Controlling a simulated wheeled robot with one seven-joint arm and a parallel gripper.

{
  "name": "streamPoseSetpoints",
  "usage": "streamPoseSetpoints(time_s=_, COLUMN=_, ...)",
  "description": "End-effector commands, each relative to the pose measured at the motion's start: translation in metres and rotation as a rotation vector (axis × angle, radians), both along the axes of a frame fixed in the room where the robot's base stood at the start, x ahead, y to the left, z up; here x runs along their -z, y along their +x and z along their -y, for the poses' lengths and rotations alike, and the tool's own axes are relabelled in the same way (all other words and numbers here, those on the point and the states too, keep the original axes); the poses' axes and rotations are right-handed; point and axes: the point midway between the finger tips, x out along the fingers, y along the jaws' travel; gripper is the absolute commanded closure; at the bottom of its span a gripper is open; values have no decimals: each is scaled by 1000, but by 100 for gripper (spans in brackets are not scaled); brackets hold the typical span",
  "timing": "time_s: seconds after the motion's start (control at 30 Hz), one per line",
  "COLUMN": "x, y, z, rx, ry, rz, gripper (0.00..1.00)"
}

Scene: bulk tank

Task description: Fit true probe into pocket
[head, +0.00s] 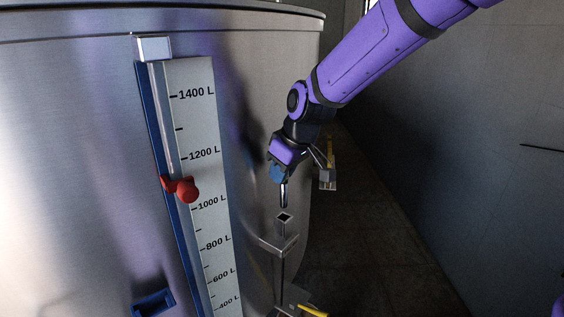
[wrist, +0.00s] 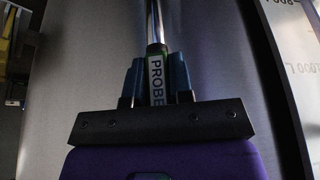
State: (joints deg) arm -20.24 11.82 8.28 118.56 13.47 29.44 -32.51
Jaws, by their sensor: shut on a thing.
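My gripper (head: 277,172) is shut on a probe (head: 284,194), a slim metal rod that points down. In the wrist view the blue fingers (wrist: 157,80) clamp a green part of the probe (wrist: 154,20) with a label reading "PROBE". The pocket (head: 284,218) is a small square metal tube with a dark opening, fixed beside the tank by a bracket. The probe's lower end is just above the pocket's opening in the head view; whether it is exactly in line I cannot tell.
The large steel tank (head: 70,110) fills the left. It carries a litre scale (head: 200,130) with a red marker (head: 186,189) and a blue holder (head: 153,303) below. A second bracket with a yellow part (head: 328,178) is behind my gripper. A grey wall (head: 470,170) stands at right.

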Motion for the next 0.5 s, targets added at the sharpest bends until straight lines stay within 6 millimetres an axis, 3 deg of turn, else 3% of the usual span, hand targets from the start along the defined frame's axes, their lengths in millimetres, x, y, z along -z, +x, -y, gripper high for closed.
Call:
streamPoseSetpoints(time_s=0.2, x=14, y=0, z=0, rx=0, ry=-1, rz=-1, gripper=100)
streamPoseSetpoints(time_s=0.5, x=20, y=0, z=0, rx=0, ry=-1, rz=1, gripper=100)
